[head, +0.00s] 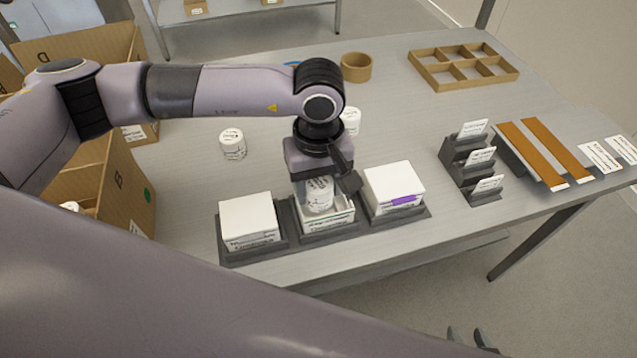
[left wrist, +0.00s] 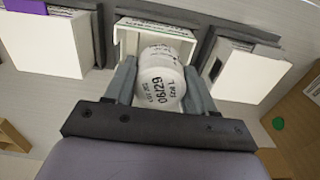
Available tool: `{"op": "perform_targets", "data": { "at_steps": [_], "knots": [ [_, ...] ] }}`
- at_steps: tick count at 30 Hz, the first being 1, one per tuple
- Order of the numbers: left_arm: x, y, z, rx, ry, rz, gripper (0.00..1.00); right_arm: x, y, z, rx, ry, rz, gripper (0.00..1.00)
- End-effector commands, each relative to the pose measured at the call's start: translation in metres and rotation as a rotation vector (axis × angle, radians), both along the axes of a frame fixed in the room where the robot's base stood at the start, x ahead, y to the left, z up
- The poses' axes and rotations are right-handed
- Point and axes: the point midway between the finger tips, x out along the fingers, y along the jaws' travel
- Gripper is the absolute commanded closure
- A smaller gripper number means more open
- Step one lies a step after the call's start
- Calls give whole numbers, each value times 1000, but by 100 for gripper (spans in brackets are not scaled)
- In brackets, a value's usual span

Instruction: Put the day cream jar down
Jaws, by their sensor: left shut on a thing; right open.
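My left gripper (head: 319,195) points down over the middle holder and is shut on a white jar (head: 318,192). The jar is at the mouth of an open white box (head: 340,222), seen also in the left wrist view (left wrist: 125,42). Whether it touches the box floor is hidden. Its product name is not readable. My right gripper (head: 472,340) is open at the bottom edge of the head view, away from the table; only its dark fingertips show.
Closed white boxes stand in holders to the left (head: 249,220) and right (head: 394,186) of the open box. Loose white jars (head: 232,144) stand behind. A cardboard box (head: 125,190) is at left; a card stand (head: 468,160) and divided wooden tray (head: 462,66) are at right.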

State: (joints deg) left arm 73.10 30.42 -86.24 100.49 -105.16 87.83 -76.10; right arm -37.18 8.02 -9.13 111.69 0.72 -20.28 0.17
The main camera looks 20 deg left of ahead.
Motion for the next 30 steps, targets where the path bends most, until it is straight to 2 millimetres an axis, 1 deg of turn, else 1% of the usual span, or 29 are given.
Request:
{"op": "perform_targets", "data": {
  "at_steps": [3,6,7,8,9,17,22,26,27,30],
  "knots": [
    [0,0,-3,0,-1,0,78,0,0,-5,0,0,0,57],
    [0,0,-2,0,-1,0,78,0,0,-3,0,0,0,57],
    [0,0,-2,0,0,0,36,0,0,-3,0,0,0,57],
    [0,0,-2,0,0,0,26,0,0,-3,0,0,0,57],
    [0,0,-2,0,0,0,20,0,0,-3,0,0,0,57],
    [0,0,-2,1,-1,1,20,0,0,-3,0,0,0,57],
    [0,0,5,0,0,1,20,0,0,5,0,0,0,57],
    [0,0,16,1,-1,0,20,0,0,19,0,0,0,57],
    [2,0,21,-2,-5,0,20,0,0,14,0,-2,0,57],
    [2,0,46,-1,-8,0,20,1,0,10,1,-4,0,57]
  ]
}}
